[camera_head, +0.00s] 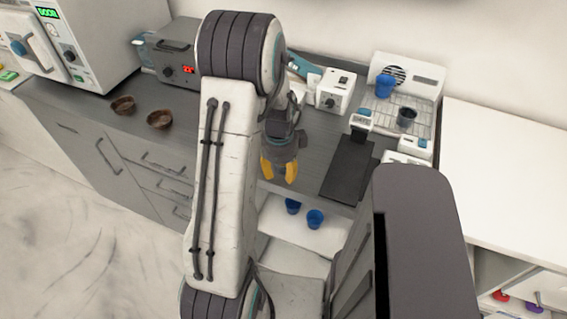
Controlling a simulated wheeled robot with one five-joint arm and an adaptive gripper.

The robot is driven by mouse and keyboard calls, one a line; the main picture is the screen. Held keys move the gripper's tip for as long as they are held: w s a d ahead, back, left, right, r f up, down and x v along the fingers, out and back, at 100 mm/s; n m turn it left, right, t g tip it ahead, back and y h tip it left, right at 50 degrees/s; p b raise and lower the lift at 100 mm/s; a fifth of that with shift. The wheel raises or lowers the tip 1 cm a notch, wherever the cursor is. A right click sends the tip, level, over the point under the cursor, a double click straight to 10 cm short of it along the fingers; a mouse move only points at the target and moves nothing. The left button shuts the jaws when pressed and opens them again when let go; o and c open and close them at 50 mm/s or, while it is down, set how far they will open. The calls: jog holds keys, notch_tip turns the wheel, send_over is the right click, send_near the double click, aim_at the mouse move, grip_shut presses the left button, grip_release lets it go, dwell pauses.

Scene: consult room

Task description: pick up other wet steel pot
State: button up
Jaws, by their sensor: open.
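A small dark grey pot (407,117) stands on the white wire rack (425,101) at the back right of the counter. It looks like the steel pot, but its wetness cannot be made out. A blue cup (384,88) sits on the same rack, behind and left of it. My gripper (279,171) hangs in the middle of the view with its yellow fingertips apart, open and empty. It points down near the front edge of the counter, well left of the rack, and touches neither pot nor cup.
Two blue cups (315,219) (293,206) stand on a lower white surface. Brown bowls (159,119) (123,105) lie on the counter's left. A dark mat (349,168), a white device (335,92) and a small scale-like device (361,121) lie between my gripper and the rack.

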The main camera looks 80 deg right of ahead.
grip_shut()
jog(key=shift+r, duration=0.25)
dwell(0.5)
